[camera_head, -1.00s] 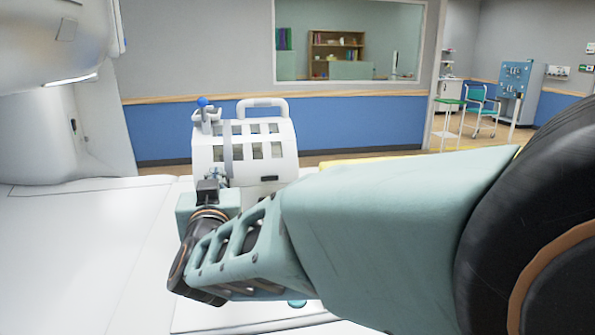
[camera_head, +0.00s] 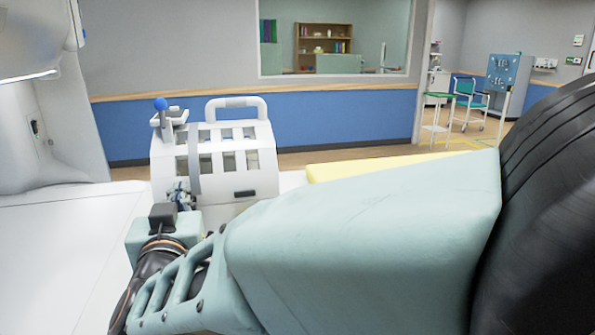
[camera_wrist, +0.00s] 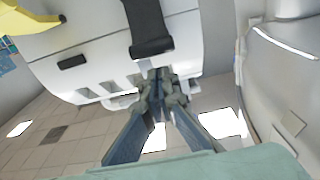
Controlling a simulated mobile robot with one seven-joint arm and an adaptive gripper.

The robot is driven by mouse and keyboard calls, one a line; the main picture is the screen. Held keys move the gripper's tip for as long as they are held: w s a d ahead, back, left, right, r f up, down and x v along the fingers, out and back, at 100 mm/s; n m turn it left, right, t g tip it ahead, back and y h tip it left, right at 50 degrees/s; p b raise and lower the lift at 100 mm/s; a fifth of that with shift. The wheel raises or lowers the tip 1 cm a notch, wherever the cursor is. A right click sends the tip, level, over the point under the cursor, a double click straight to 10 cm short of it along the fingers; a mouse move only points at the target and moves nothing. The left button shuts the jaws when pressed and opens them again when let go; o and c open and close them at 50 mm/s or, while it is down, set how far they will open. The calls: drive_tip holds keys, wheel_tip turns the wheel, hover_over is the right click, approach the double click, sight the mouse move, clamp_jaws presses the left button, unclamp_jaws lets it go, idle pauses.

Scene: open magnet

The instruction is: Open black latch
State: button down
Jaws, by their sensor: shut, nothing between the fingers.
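A white, cage-like head coil (camera_head: 262,170) stands on the white table. A dark grey-black strap-like latch (camera_head: 194,160) runs down its curved front. In the wrist view the latch (camera_wrist: 148,28) ends in a wider black block. My gripper (camera_head: 182,194) is at the coil's front, near the latch's lower end. In the wrist view the fingertips of my gripper (camera_wrist: 166,82) are together and empty, just below the black block. I cannot tell whether they touch it. A small dark slot (camera_head: 245,194) sits to the right on the coil, also in the wrist view (camera_wrist: 72,61).
A yellow pad (camera_head: 370,162) lies behind my arm. The white scanner body (camera_head: 35,75) rises at the left. The white table surface (camera_head: 50,235) at the left is clear.

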drive_tip(key=shift+s+f+b, duration=0.3)
drive_tip(key=shift+f, duration=0.45)
drive_tip(key=shift+d+f+b, duration=0.1)
drive_tip(key=shift+f+b, duration=0.15)
drive_tip(key=shift+b, duration=0.25)
drive_tip(key=shift+s+t+b, duration=0.1)
drive_tip(key=shift+t+b, duration=0.2)
drive_tip(key=shift+b, duration=0.1)
